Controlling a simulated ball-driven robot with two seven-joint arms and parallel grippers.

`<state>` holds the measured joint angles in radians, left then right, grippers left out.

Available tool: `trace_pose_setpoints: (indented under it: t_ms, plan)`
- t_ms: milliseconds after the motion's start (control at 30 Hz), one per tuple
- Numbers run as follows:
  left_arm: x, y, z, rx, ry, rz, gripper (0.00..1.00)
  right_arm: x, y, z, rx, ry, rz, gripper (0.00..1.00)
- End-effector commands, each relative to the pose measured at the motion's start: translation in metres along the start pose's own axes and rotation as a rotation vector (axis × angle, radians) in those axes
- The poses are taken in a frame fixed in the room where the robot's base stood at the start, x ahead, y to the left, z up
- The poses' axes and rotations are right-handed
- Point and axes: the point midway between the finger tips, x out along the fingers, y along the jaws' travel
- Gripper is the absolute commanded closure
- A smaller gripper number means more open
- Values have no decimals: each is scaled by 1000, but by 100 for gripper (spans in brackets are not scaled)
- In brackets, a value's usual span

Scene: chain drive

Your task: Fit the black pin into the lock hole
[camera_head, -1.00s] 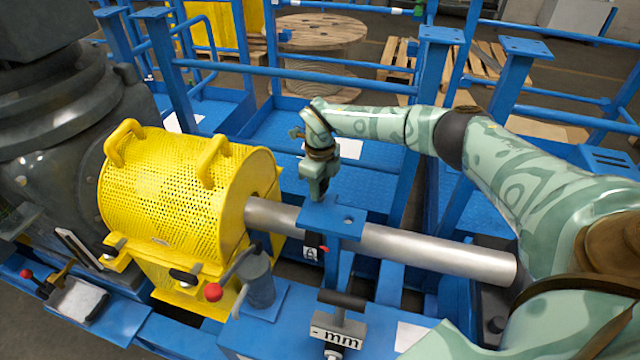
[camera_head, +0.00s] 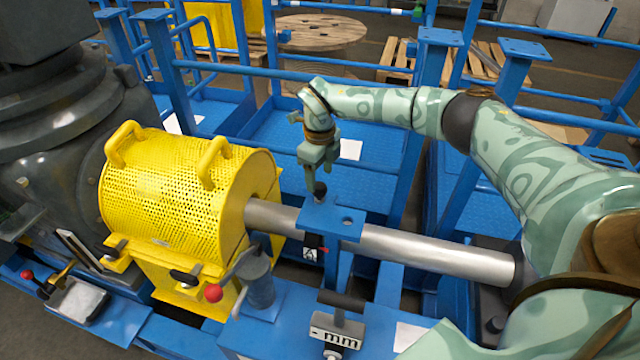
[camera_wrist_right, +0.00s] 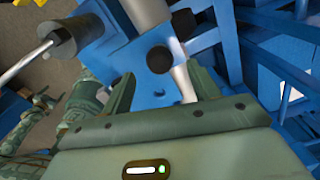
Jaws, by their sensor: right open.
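The black pin (camera_head: 320,189) stands at the blue bracket plate (camera_head: 343,233) over the silver shaft; only its dark top shows above the plate. How deep it sits in the hole there is hidden. A black and red piece shows just below the plate; I cannot tell whether it is the pin's lower end. My right gripper (camera_head: 317,172) is just above the pin, pointing down and open. In the right wrist view the pin's round black head (camera_wrist_right: 158,59) lies beyond the spread fingers (camera_wrist_right: 162,88), apart from both.
The silver shaft (camera_head: 435,251) runs right from the yellow perforated guard (camera_head: 175,190). Blue rails surround the area behind.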

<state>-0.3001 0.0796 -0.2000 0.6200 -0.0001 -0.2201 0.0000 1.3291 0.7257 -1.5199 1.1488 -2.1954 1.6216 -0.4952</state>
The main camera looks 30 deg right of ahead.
Motion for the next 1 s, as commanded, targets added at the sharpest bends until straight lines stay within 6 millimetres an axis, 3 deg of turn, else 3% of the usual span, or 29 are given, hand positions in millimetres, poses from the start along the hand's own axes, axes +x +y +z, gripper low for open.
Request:
trace_pose_setpoints:
  t_ms: [33, 200, 400, 600, 1000]
  plan:
    - [-4, 0, -1, 0, 2, -1, 13, -18, -1, 1, -1, -5, -3, 40]
    - [-10, -1, -2, 0, 4, -1, 13, -63, 0, 0, -2, -4, -1, 40]
    - [-14, -1, -3, 0, 6, -2, 13, -97, 0, 0, -1, -2, -1, 40]
    - [-15, -1, -4, 0, 6, -2, 13, -108, 0, 0, -2, 0, 0, 40]
    - [-14, -1, -4, 0, 6, -2, 13, -108, 0, 0, -1, 0, 0, 40]
